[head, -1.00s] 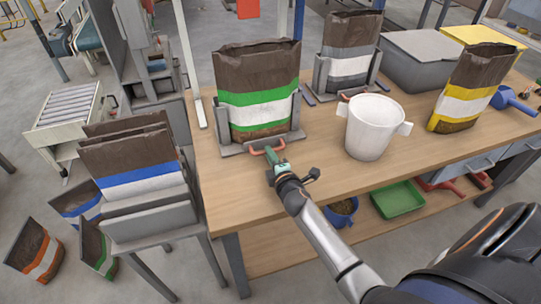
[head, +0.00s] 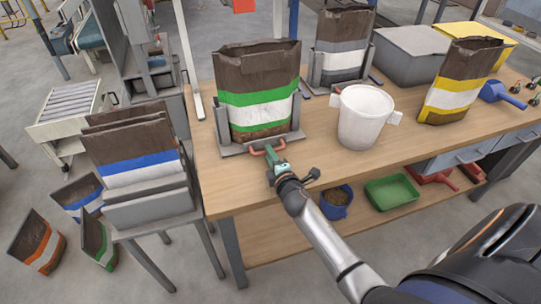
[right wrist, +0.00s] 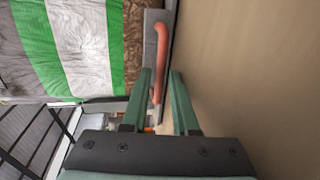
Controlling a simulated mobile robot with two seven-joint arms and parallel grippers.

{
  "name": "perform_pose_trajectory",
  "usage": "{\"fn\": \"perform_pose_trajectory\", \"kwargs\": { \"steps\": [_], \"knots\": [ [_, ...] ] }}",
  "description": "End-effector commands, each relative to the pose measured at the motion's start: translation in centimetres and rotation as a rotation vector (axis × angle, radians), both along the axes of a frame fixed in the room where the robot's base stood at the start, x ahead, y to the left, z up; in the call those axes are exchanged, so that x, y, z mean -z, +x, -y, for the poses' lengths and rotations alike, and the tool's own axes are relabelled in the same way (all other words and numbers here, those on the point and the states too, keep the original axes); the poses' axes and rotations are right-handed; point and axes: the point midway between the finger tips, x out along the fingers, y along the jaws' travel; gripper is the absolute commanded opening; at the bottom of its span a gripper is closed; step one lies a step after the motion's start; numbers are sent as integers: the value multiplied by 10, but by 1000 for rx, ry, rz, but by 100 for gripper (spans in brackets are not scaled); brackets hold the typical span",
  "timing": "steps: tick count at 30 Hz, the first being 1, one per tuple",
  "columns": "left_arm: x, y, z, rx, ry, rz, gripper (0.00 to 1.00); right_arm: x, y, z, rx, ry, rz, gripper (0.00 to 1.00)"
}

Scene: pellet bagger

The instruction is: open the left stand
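The left stand (head: 228,149) is a grey holder on the wooden table, clamping a brown bag with green and white stripes (head: 262,97). A red handle (head: 256,153) sticks out at its front. My right gripper (head: 274,153) is at this handle. In the right wrist view my green fingers (right wrist: 160,88) are apart, and the red handle (right wrist: 162,50) runs down between them, closer to the left finger. Whether either finger touches it, I cannot tell. My left gripper is not in view.
A second grey stand with a grey-striped bag (head: 342,45) is behind. A white bucket (head: 365,118) and a yellow-striped bag (head: 462,82) stand to the right. A blue-striped bag (head: 135,158) is at left. Bare tabletop (head: 325,165) lies right of the handle.

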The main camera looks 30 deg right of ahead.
Motion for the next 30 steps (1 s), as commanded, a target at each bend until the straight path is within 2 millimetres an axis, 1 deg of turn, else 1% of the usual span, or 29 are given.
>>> {"fn": "perform_pose_trajectory", "kwargs": {
  "steps": [7, 11, 14, 21, 24, 27, 30],
  "knots": [
    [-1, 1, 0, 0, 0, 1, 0, -1, -2, 0, 0, 0, 0, 27],
    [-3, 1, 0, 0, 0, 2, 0, -3, -13, -3, -1, 0, -1, 27],
    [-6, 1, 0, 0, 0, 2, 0, -6, -29, -7, -1, 1, -2, 27],
    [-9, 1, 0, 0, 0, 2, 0, -16, -76, -18, 0, 1, -3, 27],
    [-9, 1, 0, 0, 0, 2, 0, -19, -92, -22, 0, 2, -3, 27],
    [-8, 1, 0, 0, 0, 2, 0, -22, -105, -25, 0, 0, -2, 27],
    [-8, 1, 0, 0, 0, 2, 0, -24, -113, -27, 0, 1, -1, 27]
  ]
}}
